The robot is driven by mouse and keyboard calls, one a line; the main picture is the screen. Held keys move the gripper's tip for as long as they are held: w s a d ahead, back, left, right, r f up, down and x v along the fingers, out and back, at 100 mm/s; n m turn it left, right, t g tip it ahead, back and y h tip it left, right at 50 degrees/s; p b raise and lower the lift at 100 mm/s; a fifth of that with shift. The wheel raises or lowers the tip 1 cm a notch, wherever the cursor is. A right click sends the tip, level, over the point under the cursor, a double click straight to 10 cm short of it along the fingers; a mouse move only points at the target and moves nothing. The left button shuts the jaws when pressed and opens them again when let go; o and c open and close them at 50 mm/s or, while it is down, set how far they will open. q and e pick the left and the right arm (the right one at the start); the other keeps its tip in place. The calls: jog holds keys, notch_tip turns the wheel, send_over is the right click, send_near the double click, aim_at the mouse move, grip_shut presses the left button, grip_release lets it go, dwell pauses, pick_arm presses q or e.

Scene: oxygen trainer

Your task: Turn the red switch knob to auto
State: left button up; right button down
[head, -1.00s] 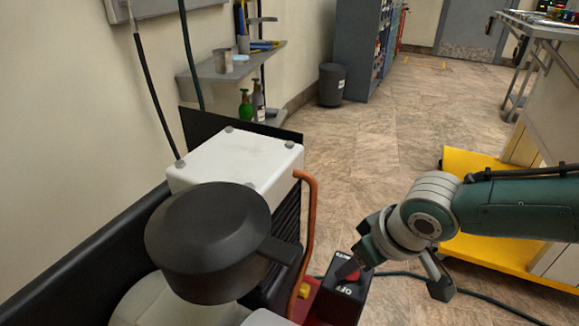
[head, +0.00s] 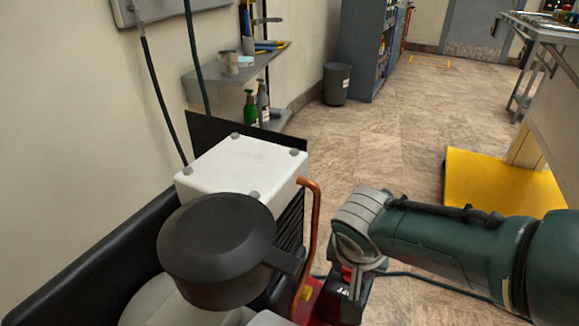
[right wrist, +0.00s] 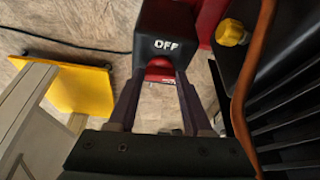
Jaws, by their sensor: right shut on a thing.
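The black switch box (right wrist: 168,22) fills the top middle of the right wrist view, with white "OFF" lettering on its face. The red switch knob (right wrist: 160,68) shows just below that lettering, between my right gripper's fingers (right wrist: 160,82). The gripper is shut on the knob, one finger on each side. In the head view my right gripper (head: 352,284) reaches down onto the switch box (head: 352,308) and hides most of it. The "AUTO" label is hidden now, and I cannot tell the knob's exact angle. My left gripper is not in view.
A compressor with a white box top (head: 240,168) and dark round cap (head: 216,240) stands left of the switch. A copper pipe (head: 313,235) rises close to my right gripper. A yellow fitting (right wrist: 231,32) is near the switch. Open floor lies beyond.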

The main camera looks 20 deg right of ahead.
jog(key=shift+m, duration=0.6)
jog(key=shift+c, duration=1.6)
grip_release()
jog(key=p+v, duration=0.7)
jog(key=v, duration=0.3)
jog(key=shift+w+a+p, duration=0.15)
jog(key=shift+a+p, duration=0.05)
jog(key=shift+p, duration=0.2)
